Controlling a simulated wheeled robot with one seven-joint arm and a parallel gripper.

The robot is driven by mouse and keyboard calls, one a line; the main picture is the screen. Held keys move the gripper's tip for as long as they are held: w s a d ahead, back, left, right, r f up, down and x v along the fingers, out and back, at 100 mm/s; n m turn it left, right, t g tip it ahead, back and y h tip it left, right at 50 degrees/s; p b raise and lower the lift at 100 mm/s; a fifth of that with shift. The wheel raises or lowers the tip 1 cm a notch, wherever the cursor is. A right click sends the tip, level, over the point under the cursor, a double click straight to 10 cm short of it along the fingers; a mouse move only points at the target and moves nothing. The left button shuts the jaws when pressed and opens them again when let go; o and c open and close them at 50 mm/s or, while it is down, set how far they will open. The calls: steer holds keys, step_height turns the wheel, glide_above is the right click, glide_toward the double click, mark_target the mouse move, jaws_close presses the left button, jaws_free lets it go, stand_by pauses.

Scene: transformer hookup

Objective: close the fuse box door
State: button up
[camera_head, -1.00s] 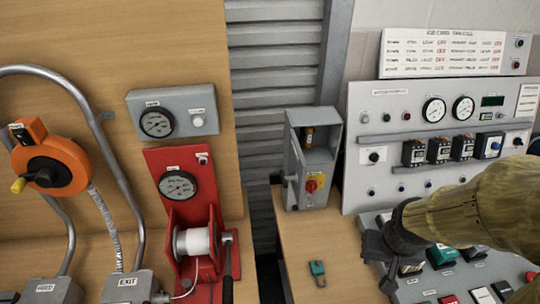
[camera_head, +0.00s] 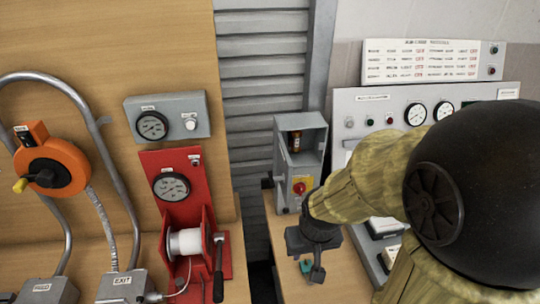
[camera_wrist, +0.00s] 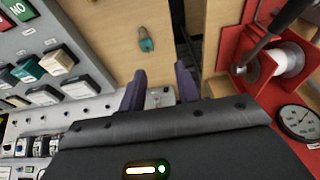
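The fuse box (camera_head: 319,137) is a grey upright cabinet on the wooden bench, left of the control panel. Its front is open, showing a fuse (camera_head: 295,142) inside and a red knob on a yellow plate (camera_head: 300,187). Its door (camera_head: 280,168) appears swung out at the left side, seen nearly edge-on. My gripper (camera_head: 316,272) is in front of and below the box, apart from it as far as I can see. In the wrist view my gripper's two dark fingers (camera_wrist: 160,84) stand apart with nothing gripped; a grey surface shows beyond them, partly hidden.
A teal padlock (camera_wrist: 147,40) lies on the bench, mostly hidden by my gripper in the head view. The red winch stand (camera_head: 167,215) is at the left. The control panel (camera_head: 362,105) stands at the right. A dark gap separates bench and winch board.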

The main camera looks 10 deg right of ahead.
stand_by(0.3)
steer(key=t+p, duration=0.2)
steer(key=p, duration=0.7)
glide_toward(285, 149)
steer(key=v, duration=0.5)
steer(key=shift+s+r, duration=0.1)
steer(key=shift+r, duration=0.05)
steer(key=p+x, duration=0.3)
steer(key=x, duration=1.4)
steer(key=shift+f+p, duration=0.25)
steer(key=shift+p, duration=0.05)
jaws_close()
